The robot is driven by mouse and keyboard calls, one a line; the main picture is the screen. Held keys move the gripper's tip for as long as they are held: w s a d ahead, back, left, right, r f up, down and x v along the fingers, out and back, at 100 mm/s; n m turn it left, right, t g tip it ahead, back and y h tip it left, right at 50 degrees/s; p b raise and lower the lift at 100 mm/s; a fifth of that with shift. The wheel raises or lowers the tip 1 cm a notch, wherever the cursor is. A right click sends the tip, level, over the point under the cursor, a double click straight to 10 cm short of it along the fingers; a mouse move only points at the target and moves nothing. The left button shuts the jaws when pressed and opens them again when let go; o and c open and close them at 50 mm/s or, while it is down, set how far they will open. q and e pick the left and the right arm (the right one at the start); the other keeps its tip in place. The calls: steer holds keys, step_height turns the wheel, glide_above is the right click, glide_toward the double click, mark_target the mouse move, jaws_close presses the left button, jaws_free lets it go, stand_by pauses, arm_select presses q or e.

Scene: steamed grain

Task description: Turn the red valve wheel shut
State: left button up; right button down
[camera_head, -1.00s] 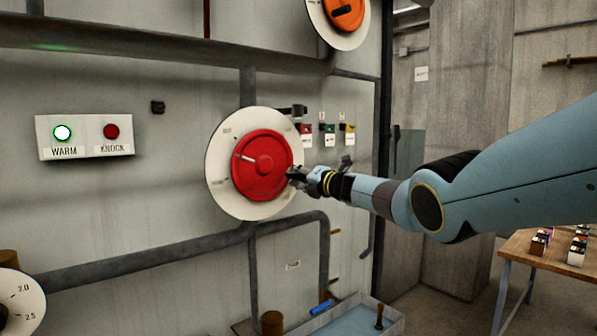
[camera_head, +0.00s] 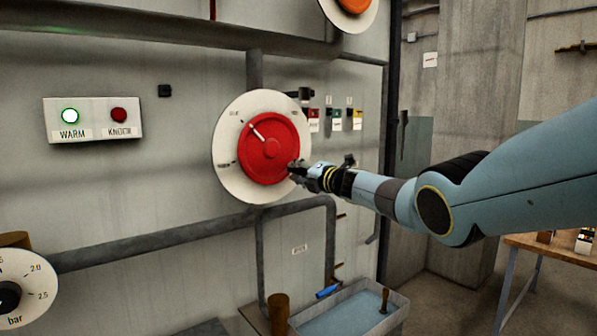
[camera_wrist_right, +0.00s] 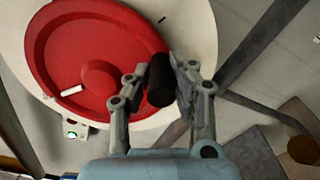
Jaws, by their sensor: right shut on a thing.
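The red valve wheel (camera_head: 275,148) is on a round white dial plate (camera_head: 227,155) on the grey wall panel. A white pointer line (camera_head: 257,132) on the wheel points to the upper left. Small labels on the dial are too small to read surely. My right gripper (camera_head: 298,171) is at the wheel's lower right rim. In the right wrist view, the gripper (camera_wrist_right: 160,88) is shut on a dark cylindrical handle (camera_wrist_right: 159,72) beside the red wheel (camera_wrist_right: 90,50). The handle is mostly hidden in the head view. My left gripper is out of view.
A box with a lit WARM lamp (camera_head: 70,116) and a red KNOCK lamp (camera_head: 118,115) hangs at the left. Pipes (camera_head: 190,232) run below the wheel. Small coloured tags (camera_head: 336,120) hang to its right. A water tray (camera_head: 350,308) stands below.

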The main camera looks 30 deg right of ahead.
steer(key=shift+s+f, duration=0.1)
steer(key=shift+f, duration=0.3)
